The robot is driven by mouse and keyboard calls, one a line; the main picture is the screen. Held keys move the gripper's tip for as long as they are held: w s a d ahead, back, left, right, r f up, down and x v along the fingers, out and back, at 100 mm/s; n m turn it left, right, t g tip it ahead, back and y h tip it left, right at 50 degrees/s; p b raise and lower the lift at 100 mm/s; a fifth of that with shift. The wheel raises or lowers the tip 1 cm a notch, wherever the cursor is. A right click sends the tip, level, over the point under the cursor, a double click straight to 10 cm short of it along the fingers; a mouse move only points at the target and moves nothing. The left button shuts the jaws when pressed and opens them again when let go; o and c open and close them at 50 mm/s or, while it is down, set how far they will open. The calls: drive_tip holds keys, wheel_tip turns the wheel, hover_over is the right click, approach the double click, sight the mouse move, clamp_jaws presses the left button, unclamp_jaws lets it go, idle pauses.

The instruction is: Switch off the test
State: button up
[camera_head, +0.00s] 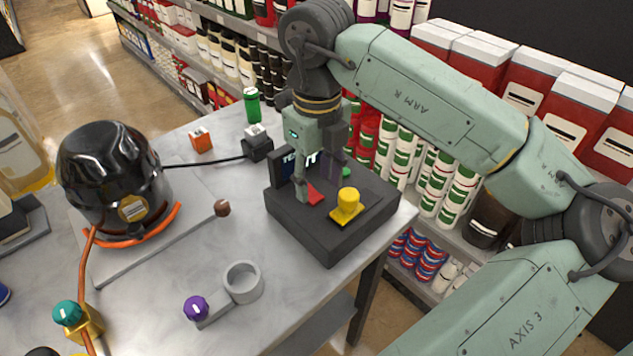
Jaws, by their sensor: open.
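A dark control box (330,238) stands near the right edge of the table. A sign with partly covered lettering, starting "TE", rises at its back. On its top are a red piece (313,195), a yellow knob (347,204) on a yellow plate and a small green part (346,172). My gripper (316,187) points down over the box and is open. Its fingers are close to the red piece, one on its left and one behind it to the right. I cannot tell whether they touch it. The fingers and palm hide part of the sign and the box top.
A glossy black pot (115,175) with an orange hose stands at left on the grey table (180,245). A purple knob (196,307), a grey ring (243,282), an orange box (201,139) and a green can (252,104) are around. Stocked shelves stand behind my arm.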

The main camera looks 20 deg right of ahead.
sight(311, 195)
drive_tip(key=shift+f, duration=1.4)
drive_tip(key=shift+c, duration=0.3)
clamp_jaws()
